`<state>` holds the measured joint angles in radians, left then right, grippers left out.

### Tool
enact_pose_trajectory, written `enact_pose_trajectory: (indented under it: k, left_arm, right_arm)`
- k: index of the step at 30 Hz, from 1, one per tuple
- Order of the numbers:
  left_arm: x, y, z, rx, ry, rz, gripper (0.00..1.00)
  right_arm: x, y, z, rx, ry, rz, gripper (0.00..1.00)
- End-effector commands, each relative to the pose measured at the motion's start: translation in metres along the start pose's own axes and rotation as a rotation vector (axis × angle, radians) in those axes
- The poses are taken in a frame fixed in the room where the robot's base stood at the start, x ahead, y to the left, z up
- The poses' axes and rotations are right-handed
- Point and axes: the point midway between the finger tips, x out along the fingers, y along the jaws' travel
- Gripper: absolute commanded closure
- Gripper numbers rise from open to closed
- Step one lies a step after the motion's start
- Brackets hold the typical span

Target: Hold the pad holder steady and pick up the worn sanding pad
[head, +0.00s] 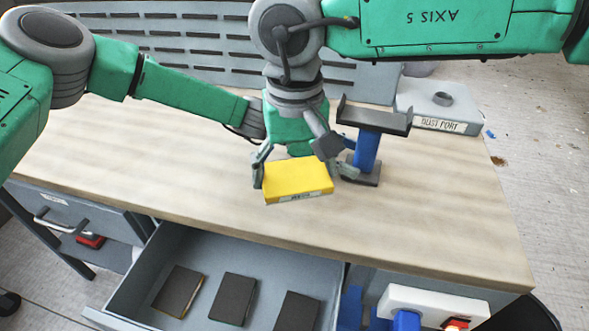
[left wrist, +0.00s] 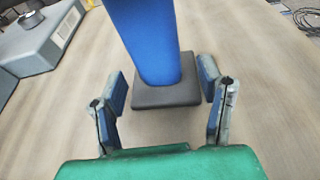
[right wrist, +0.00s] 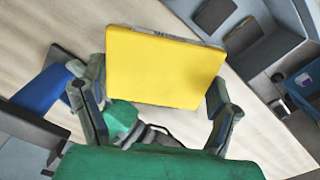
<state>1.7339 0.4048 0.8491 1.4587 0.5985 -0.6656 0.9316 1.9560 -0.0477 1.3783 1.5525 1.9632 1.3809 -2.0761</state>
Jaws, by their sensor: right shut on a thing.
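The pad holder (head: 367,147) is a blue post with a dark base and an empty-looking grey cradle on top, upright on the bench. It shows in the left wrist view (left wrist: 150,45) between the fingers of my open left gripper (left wrist: 162,88), with gaps on both sides. In the head view my left gripper (head: 348,158) is partly hidden behind my right one. My right gripper (head: 298,165) is shut on a yellow sanding pad (head: 298,182), in front of the holder. The pad fills the space between its fingers in the right wrist view (right wrist: 165,68). Its small label is hard to read.
An open drawer (head: 150,262) below the bench's front edge holds three dark pads (head: 233,298). A grey dust port box (head: 440,105) stands behind and right of the holder. A slotted panel (head: 200,45) lines the back. The bench (head: 120,140) is clear at left.

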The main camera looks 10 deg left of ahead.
Motion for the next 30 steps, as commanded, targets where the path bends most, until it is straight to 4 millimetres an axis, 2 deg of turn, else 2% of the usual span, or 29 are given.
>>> enact_pose_trajectory:
  k: [7, 11, 14, 24, 30]
  left_arm:
    - [0.0, 0.0, 0.0, 0.0, 0.0, 0.0, 0.39]
    - [-0.008, 0.001, 0.0, 0.001, 0.0, 0.002, 0.39]
    - [-0.024, 0.001, 0.0, 0.0, 0.0, 0.003, 0.39]
    - [-0.095, 0.002, -0.001, -0.001, -0.001, 0.003, 0.39]
    - [-0.116, 0.001, -0.002, -0.001, 0.0, 0.0, 0.39]
  right_arm:
    - [0.0, 0.0, 0.0, 0.0, 0.0, 0.0, 0.38]
    - [0.0, 0.0, 0.0, 0.0, 0.0, 0.0, 0.38]
    - [0.0, 0.0, 0.0, 0.0, 0.0, 0.0, 0.38]
    - [0.0, 0.0, 0.0, 0.0, 0.0, 0.0, 0.38]
    - [0.0, 0.001, 0.0, 0.0, 0.0, -0.001, 0.38]
